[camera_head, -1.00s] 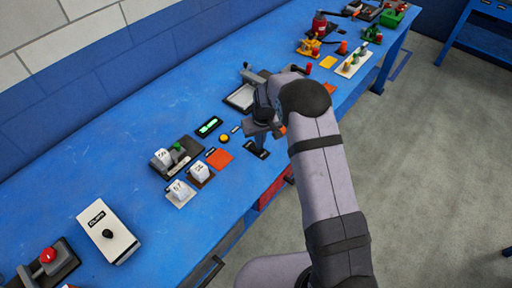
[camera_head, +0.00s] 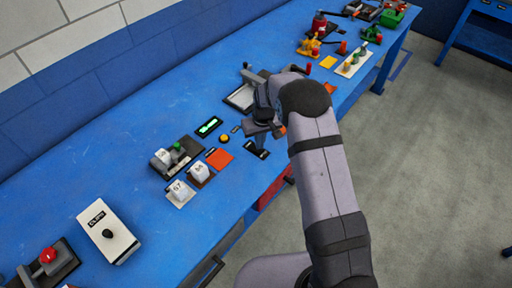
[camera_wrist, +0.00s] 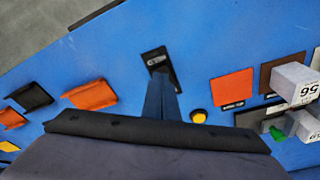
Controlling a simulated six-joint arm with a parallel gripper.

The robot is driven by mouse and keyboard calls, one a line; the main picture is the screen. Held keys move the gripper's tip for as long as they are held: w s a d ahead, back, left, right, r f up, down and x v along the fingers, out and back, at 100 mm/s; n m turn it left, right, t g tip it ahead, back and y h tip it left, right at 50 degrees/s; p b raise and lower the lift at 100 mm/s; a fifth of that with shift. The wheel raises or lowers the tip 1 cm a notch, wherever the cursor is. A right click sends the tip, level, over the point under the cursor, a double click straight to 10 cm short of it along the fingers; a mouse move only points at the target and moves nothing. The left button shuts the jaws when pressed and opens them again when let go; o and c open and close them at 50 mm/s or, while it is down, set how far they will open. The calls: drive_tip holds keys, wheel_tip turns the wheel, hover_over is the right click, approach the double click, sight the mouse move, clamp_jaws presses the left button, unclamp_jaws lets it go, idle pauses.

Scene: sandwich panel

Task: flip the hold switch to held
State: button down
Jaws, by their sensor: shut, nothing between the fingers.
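The hold switch, on a small black plate (camera_head: 256,151), sits near the front edge of the blue bench. In the wrist view the same plate (camera_wrist: 153,57) shows just beyond the fingertips, with a small pale marking on it. My gripper (camera_head: 259,141) points down over the plate, its fingers shut and empty. In the wrist view the closed fingers (camera_wrist: 160,80) overlap the near part of the plate. They hide part of the switch, so its lever position and any contact cannot be told.
A yellow button (camera_head: 225,138), an orange square (camera_head: 219,159) and a green-lit display (camera_head: 209,126) lie left of the plate. White numbered blocks (camera_head: 200,171) stand further left. A grey tray (camera_head: 240,97) lies behind my gripper.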

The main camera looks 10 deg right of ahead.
drive_tip(key=shift+f+b, duration=0.5)
drive_tip(key=shift+f, duration=0.2)
idle(0.7)
drive_tip(key=shift+r, duration=0.1)
wheel_tip(320, 180, up, 7)
drive_tip(key=p, duration=0.4)
drive_tip(key=shift+p, duration=0.35)
idle(0.6)
